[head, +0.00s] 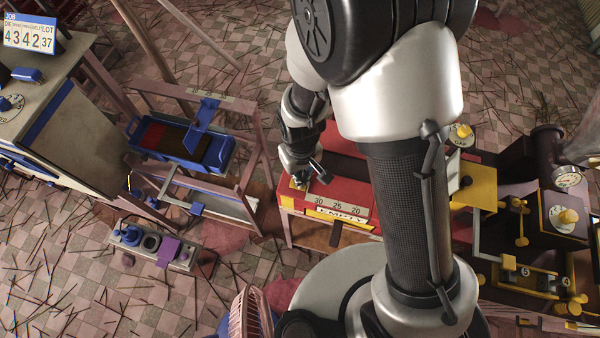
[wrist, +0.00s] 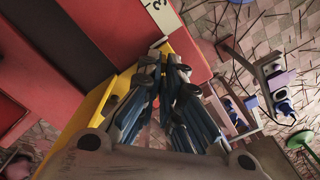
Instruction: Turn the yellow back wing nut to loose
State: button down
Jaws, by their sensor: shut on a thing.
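My gripper (head: 309,178) reaches down to the left end of a red box (head: 345,168) with yellow parts. In the wrist view my gripper (wrist: 170,55) has its fingertips close together, shut at a yellow part (wrist: 186,48) beside the red surface. The yellow back wing nut is mostly hidden between the fingers, so its angle cannot be told. A little yellow (head: 296,184) shows beside the fingertips in the head view.
A scale strip (head: 338,205) marked 30, 25, 20 and a yellow EMPTY label (head: 342,215) are on the red box's front. A blue tray (head: 180,142) stands left. Yellow-knobbed machinery (head: 515,222) stands right. Thin sticks litter the tiled floor.

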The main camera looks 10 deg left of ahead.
jog(key=shift+w+n, duration=0.1)
jog(key=shift+n, duration=1.6)
jog(key=c, duration=1.8)
grip_release()
jog(key=shift+r, duration=0.1)
notch_tip(320, 180, up, 12)
jog(key=shift+f, duration=0.1)
jog(key=shift+d, duration=0.1)
